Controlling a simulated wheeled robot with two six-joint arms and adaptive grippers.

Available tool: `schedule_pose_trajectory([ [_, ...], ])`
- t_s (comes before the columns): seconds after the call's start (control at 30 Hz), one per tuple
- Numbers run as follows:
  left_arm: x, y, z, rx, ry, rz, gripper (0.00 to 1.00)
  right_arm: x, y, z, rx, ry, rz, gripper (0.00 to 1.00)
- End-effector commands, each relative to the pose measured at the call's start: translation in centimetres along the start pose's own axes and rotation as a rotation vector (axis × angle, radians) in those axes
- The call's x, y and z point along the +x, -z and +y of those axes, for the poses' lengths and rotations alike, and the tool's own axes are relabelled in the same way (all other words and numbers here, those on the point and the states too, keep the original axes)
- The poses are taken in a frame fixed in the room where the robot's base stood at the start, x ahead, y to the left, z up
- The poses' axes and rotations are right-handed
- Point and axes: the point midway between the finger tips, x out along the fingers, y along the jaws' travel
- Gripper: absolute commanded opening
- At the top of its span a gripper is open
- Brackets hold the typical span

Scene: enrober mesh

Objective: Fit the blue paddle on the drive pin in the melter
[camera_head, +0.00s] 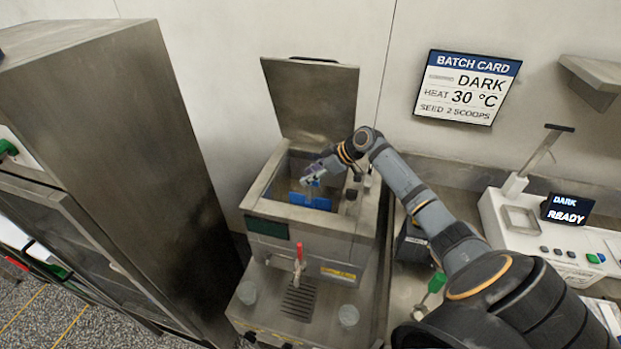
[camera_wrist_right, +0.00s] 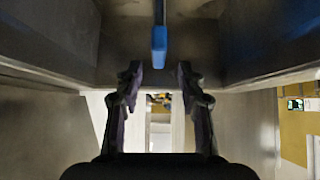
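The melter (camera_head: 258,210) stands in the middle of the head view with its lid (camera_head: 312,98) raised. The blue paddle (camera_head: 312,201) shows inside its open tank, partly hidden. My right gripper (camera_head: 313,174) reaches into the tank from the right, just above the paddle. In the right wrist view my right gripper (camera_wrist_right: 159,70) has its two fingers apart and nothing gripped. There the blue paddle (camera_wrist_right: 159,42) is a narrow upright bar whose end lies between and just beyond the fingertips, touching neither. I cannot make out the drive pin. My left gripper is not in view.
A tall steel cabinet (camera_head: 150,150) stands left of the melter. A white device (camera_head: 515,228) with a READY screen is at right. The batch card (camera_head: 467,87) hangs behind.

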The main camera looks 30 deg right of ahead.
Motion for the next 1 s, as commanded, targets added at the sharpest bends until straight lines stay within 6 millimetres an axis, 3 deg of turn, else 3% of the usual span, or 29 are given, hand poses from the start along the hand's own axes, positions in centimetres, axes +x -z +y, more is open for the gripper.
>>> schedule_pose_trajectory([
  [0.2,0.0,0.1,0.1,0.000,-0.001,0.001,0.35,-3.6,3.6,0.1,-0.004,-0.003,0.001,0.39],
  [0.4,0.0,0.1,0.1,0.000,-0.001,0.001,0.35,-5.6,5.6,0.1,-0.002,-0.002,0.002,0.39],
  [1.0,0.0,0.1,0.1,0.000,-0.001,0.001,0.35,-6.0,6.0,0.0,0.000,-0.001,0.001,0.39],
])
